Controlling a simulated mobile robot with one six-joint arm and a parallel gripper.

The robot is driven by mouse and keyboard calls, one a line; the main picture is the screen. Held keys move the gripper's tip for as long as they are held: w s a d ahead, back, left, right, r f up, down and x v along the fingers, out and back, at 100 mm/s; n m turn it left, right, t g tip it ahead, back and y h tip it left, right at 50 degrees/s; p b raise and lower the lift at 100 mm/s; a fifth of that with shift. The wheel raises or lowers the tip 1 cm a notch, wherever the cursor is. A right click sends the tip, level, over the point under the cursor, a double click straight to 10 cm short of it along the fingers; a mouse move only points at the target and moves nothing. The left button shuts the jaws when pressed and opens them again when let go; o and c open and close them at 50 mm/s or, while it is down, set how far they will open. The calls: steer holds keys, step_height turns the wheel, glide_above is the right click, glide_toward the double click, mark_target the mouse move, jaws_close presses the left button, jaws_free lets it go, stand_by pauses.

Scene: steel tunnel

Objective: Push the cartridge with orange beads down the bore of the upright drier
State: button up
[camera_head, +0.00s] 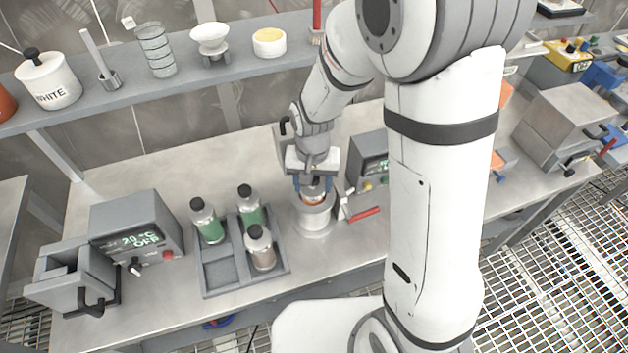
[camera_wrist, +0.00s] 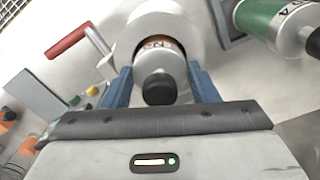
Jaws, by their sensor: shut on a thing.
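The upright drier (camera_head: 314,220) is a pale grey cylinder standing on the bench. My gripper (camera_head: 313,184) is directly above it, pointing down. Its blue fingers are shut on the cartridge (camera_head: 314,196), whose lower part sits in the drier's mouth. In the wrist view the cartridge (camera_wrist: 158,75) shows a grey cap with a black knob between the two fingers (camera_wrist: 160,85). A strip of its orange-brown body shows at the rim of the drier (camera_wrist: 165,22). The rest of the cartridge is hidden inside the bore.
A grey rack (camera_head: 218,278) left of the drier holds green and brown cartridges. A controller reading 20 °C OFF (camera_head: 140,240) is at the left. A shelf (camera_head: 190,80) runs behind.

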steer(key=shift+f, duration=0.15)
steer(key=o, duration=1.6)
steer(key=shift+c, duration=0.2)
step_height(320, 180, up, 12)
steer(key=r, duration=0.1)
steer(key=s+d+r+n+t, duration=0.1)
steer(key=s+d+r+t, duration=0.2)
steer(key=s+d, duration=0.9)
step_height(320, 180, up, 2)
steer(key=shift+s+d+r+b, duration=0.25)
steer(key=shift+s+d+b, duration=0.1)
steer(key=shift+s+b, duration=0.05)
